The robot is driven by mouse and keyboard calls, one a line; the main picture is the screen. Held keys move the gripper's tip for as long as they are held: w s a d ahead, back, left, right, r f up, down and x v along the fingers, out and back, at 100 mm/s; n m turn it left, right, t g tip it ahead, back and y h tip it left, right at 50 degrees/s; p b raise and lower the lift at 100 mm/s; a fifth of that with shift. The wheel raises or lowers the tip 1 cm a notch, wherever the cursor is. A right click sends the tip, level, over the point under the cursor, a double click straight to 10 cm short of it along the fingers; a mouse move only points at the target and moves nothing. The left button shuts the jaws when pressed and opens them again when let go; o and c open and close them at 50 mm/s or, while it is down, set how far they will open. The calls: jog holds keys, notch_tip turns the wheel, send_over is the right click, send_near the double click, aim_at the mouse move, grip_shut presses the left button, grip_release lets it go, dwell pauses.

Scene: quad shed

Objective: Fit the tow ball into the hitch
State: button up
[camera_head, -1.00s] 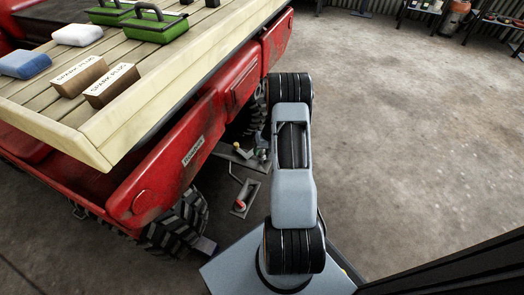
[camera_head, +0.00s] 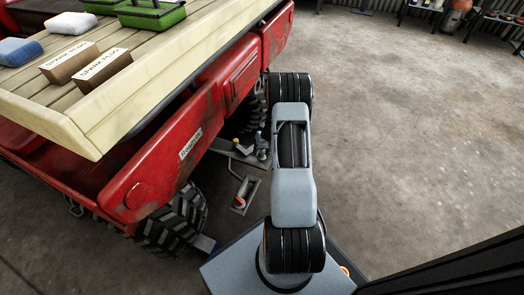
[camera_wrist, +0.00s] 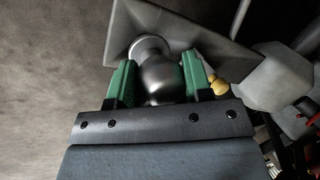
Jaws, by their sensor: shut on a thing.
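The tow ball (camera_wrist: 160,78) is a smooth grey metal ball with a round collar behind it. In the wrist view it sits between the green fingers of my gripper (camera_wrist: 158,86), which are shut on it. A flat grey flared piece (camera_wrist: 190,28), likely the hitch, lies right behind the collar; I cannot tell whether the collar touches it or has entered it. In the head view my gripper (camera_head: 262,149) is small and partly hidden by my arm, beside grey metal parts (camera_head: 236,151) low at the red vehicle.
The red vehicle (camera_head: 165,160) fills the left, with a wooden bed (camera_head: 55,112) carrying boxes and green cases. A yellow knob (camera_wrist: 218,88) is beside the right finger.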

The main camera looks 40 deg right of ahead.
jog(key=shift+f+b, duration=0.9)
jog(key=shift+f, duration=0.2)
jog(key=o, duration=1.3)
jog(key=shift+o, duration=0.2)
jog(key=p+v, duration=0.5)
jog(key=v, duration=0.9)
jog(key=shift+p, duration=0.35)
jog(key=shift+f, duration=0.1)
